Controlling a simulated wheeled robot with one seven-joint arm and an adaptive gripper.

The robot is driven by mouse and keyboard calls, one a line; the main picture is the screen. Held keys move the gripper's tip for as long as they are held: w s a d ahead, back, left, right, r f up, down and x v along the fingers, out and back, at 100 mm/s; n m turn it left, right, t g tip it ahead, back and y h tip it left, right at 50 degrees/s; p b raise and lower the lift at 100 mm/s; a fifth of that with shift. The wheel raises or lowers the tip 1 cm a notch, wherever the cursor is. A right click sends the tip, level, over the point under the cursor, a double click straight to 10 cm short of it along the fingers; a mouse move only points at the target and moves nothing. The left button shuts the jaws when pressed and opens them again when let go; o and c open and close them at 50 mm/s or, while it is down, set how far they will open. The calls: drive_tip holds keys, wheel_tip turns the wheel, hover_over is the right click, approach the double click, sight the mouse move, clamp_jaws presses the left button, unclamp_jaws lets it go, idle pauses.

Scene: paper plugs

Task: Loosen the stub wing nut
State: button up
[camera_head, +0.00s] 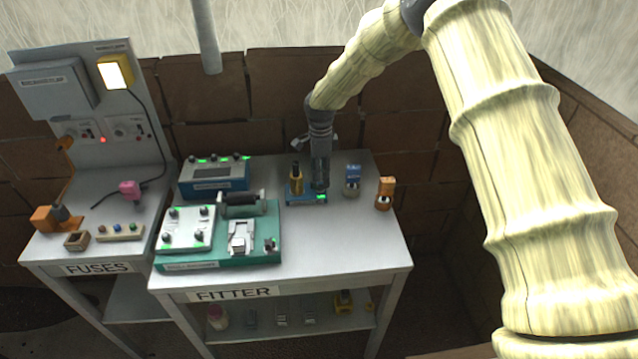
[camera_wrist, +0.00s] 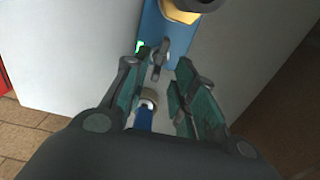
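The wing nut (camera_wrist: 160,60) is a small dark grey part with thin wings on a blue base (camera_wrist: 150,25). In the head view the blue base (camera_head: 300,200) lies on the FITTER table, with a green light at its right end. My gripper (camera_head: 320,186) points down over that end and hides the nut there. The nut shows just beyond the fingertips, nearer the left one. I cannot tell if a finger touches it.
A brass-coloured post (camera_head: 296,178) stands on the base beside my gripper. A blue-topped piece (camera_head: 352,180) and an orange-topped piece (camera_head: 384,193) stand to the right. A green fixture (camera_head: 255,250) and a blue box (camera_head: 214,178) are left. The front right tabletop (camera_head: 350,245) is clear.

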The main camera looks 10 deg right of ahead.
sight(320, 182)
drive_tip(key=shift+f, duration=0.2)
drive_tip(key=shift+f+b, duration=0.9)
drive_tip(key=shift+f, duration=0.95)
clamp_jaws()
